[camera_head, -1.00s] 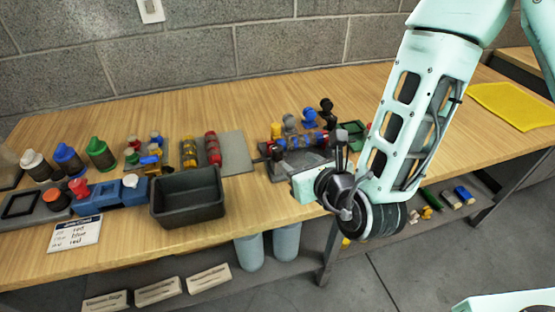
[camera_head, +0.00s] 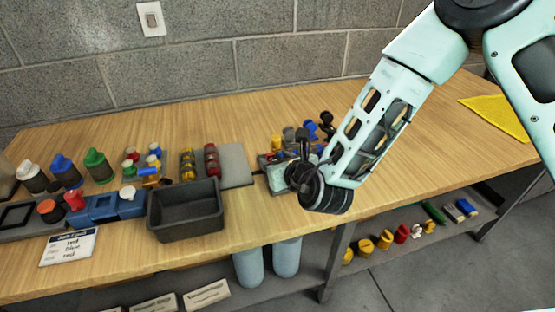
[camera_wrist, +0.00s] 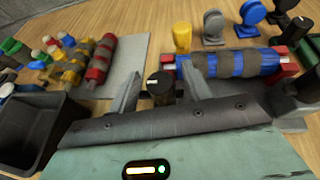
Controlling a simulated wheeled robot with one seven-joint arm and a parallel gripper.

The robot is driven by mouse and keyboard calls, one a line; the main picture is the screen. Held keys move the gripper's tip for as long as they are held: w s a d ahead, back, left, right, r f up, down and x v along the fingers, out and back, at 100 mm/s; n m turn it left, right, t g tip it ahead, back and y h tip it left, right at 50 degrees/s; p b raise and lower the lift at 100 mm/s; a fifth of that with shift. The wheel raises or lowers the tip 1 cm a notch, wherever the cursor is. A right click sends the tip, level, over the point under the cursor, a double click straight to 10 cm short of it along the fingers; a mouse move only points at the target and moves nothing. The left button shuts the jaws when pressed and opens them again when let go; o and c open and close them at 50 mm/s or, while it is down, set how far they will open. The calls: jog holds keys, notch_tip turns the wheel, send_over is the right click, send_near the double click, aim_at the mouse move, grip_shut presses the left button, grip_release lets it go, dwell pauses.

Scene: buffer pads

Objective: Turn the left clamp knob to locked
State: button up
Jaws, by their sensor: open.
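In the wrist view, a dark clamp knob (camera_wrist: 160,86) with a pale mark on top stands at the left end of the clamp fixture. My gripper (camera_wrist: 160,72) is open, with one finger on each side of this knob; I cannot tell whether they touch it. A blue cylinder with grey bands (camera_wrist: 235,63) lies in the fixture between red end pieces. Another dark knob (camera_wrist: 297,31) with a pale mark is on the right. In the head view, my gripper (camera_head: 277,177) is over the fixture, and my wrist hides much of it.
Yellow, grey, blue and black upright pieces stand behind the fixture, the yellow one (camera_wrist: 182,37) closest to the left finger. A dark bin (camera_head: 186,210) and a grey plate with red banded cylinder (camera_head: 211,160) lie to the left. The table's right part is clear apart from a yellow mat (camera_head: 497,118).

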jog(key=c, duration=1)
